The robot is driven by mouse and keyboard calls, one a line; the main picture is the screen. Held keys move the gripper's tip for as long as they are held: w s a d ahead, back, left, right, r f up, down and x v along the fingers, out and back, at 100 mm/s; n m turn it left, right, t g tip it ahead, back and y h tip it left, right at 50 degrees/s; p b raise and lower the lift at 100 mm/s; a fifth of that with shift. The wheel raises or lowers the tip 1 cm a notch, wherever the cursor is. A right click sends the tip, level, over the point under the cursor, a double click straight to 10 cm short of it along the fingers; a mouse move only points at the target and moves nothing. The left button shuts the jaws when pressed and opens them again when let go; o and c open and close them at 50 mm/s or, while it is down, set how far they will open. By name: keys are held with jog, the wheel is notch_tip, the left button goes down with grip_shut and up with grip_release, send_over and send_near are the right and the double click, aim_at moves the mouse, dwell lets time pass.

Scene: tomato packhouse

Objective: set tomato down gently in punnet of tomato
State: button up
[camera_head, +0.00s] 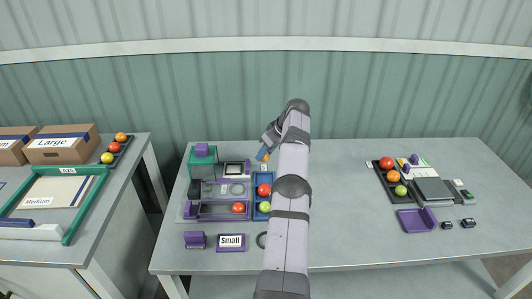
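A blue open container (254,182), which looks like the punnet, stands near the middle of the table, just left of my arm. A red tomato (264,190) and a yellow-green tomato (264,207) lie in it; my arm hides part of its right side. My gripper (263,156) is at the far end of the container, tilted down to the left. A small orange patch shows at its tip; I cannot tell if this is a held tomato. The fingers are too small to read as open or shut.
Left of the container stand a purple rack (210,210) holding an orange-red tomato (238,208), a green box (202,165) and a "Small" sign (231,241). A black tray (380,179) of tomatoes stands to the right. The table (345,205) between is clear.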

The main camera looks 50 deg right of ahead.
jog(key=shift+w+a+p, duration=0.4)
jog(key=shift+w+p, duration=0.05)
jog(key=shift+w, duration=0.35)
jog(key=w+a+m+h+p, duration=0.25)
jog(key=w+a+p, duration=0.2)
jog(key=a, duration=0.25)
jog(key=s+a+m+p, duration=0.1)
jog(key=s+a+p, duration=0.1)
jog(key=a, duration=0.5)
jog(key=s+a+f+m+p, duration=0.1)
jog(key=s+a+m+p, duration=0.1)
jog(key=s+a, duration=0.3)
jog(key=shift+s+a+f+g, duration=0.15)
jog(key=shift+a+f+g, duration=0.2)
jog(key=shift+a, duration=0.9)
jog(key=shift+f+b, duration=2.8)
jog(key=shift+f, duration=0.25)
jog(key=o, duration=0.8)
